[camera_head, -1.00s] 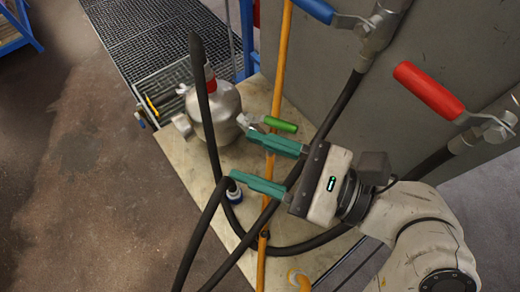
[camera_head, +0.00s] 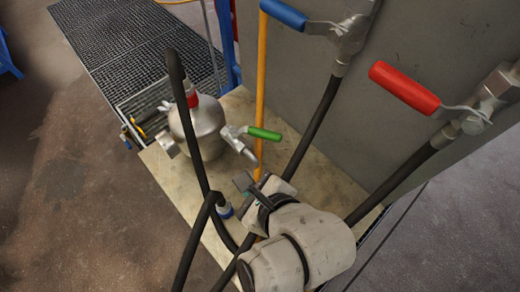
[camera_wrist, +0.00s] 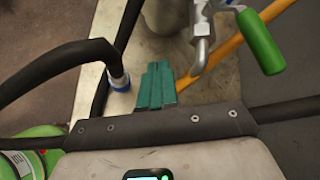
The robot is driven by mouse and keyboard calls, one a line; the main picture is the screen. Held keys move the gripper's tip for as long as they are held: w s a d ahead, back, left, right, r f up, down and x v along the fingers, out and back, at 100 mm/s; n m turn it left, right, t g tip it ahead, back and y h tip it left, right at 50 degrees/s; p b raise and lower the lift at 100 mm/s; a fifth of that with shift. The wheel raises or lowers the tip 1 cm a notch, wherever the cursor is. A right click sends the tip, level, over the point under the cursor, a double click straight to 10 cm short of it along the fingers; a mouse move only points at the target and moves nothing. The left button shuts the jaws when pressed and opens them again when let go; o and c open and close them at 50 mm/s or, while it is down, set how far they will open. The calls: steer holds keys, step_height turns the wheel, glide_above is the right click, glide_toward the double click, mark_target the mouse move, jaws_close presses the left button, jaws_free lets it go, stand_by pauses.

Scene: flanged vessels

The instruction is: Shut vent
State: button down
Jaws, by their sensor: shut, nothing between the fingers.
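The silver vessel (camera_head: 205,125) has a red band at its neck and a side valve with a green handle (camera_head: 264,133). The handle points right, away from the vessel. In the wrist view, the green handle (camera_wrist: 261,42) and its metal valve body (camera_wrist: 202,28) are at the upper right. My gripper (camera_wrist: 157,72) has its teal fingers pressed together and empty. They are left of the valve in that view and apart from the handle. In the head view my wrist largely hides the fingers, below the green handle.
A blue handle (camera_head: 284,13) and a red handle (camera_head: 404,88) sit on pipes by the grey cabinet (camera_head: 345,100). Black hoses (camera_head: 200,150) and an orange pole (camera_head: 260,80) cross near the vessel. A blue-collared fitting (camera_wrist: 118,80) is left of my fingers. Grating (camera_head: 135,50) lies behind.

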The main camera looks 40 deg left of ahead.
steer(key=s+d+r+n+t+h, duration=0.2)
steer(key=s+d+r+t+h, duration=0.35)
steer(key=t, duration=0.55)
steer(key=y, duration=0.1)
glide_toward(255, 133)
step_height(255, 133, down, 4)
steer(key=w+d, duration=0.1)
steer(key=w, duration=0.1)
steer(key=shift+w+a+r+p, duration=0.1)
steer(key=shift+w+a+p, duration=0.25)
steer(key=shift+w, duration=0.35)
steer(key=shift+w+a+p, duration=0.1)
steer(key=shift+w+p, duration=0.4)
steer(key=shift+w, duration=0.2)
steer(key=shift+w+a+r+p, duration=0.1)
steer(key=shift+w+a+p, duration=0.25)
steer(key=shift+w, duration=0.35)
